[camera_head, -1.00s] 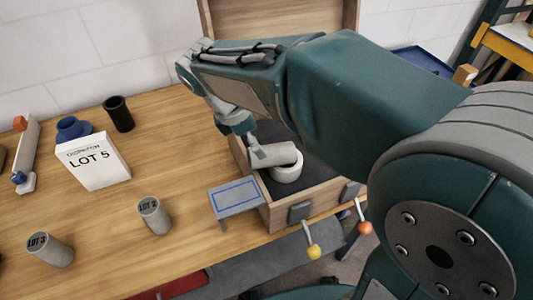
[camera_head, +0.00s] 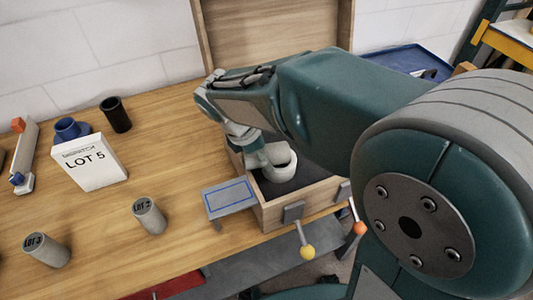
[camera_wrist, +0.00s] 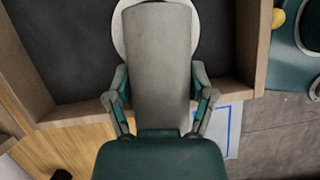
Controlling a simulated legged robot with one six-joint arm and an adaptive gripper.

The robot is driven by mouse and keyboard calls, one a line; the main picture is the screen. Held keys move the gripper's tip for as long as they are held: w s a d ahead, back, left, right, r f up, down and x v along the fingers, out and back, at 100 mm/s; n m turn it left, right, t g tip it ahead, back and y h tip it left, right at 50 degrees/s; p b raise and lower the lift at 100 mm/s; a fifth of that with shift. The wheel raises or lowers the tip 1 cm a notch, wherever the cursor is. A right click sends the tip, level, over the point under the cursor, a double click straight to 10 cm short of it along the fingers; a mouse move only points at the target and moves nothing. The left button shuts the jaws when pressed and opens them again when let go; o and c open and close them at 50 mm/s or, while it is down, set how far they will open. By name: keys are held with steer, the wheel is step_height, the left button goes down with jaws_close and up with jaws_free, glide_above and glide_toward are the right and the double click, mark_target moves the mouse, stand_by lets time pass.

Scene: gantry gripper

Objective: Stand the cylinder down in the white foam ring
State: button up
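The grey cylinder (camera_wrist: 157,60) is between my gripper's fingers (camera_wrist: 159,88) in the wrist view, with both fingers against its sides. Its far end overlaps the white foam ring (camera_wrist: 118,28), whose rim shows on both sides of it. In the head view the ring (camera_head: 284,168) stands on the dark floor of the open wooden box (camera_head: 290,208). My gripper (camera_head: 256,158) is at the ring's left, and my wrist hides most of the cylinder. I cannot tell whether the cylinder's end is inside the ring or only in front of it.
A grey stand with a blue outline (camera_head: 229,197) is left of the box. Cylinders marked LOT 2 (camera_head: 149,217) and LOT 3 (camera_head: 46,251) stand on the table. A LOT 5 sign (camera_head: 90,165) and a black cup (camera_head: 116,115) are farther back. The box's raised lid (camera_head: 275,30) is behind.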

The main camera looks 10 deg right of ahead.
steer(key=shift+a, duration=0.25)
steer(key=shift+a+r, duration=0.1)
step_height(320, 180, up, 3)
steer(key=shift+a+f, duration=0.1)
steer(key=shift+f, duration=0.1)
steer(key=s+d+r, duration=0.1)
steer(key=s+r, duration=0.9)
steer(key=s, duration=0.4)
steer(key=shift+r, duration=0.1)
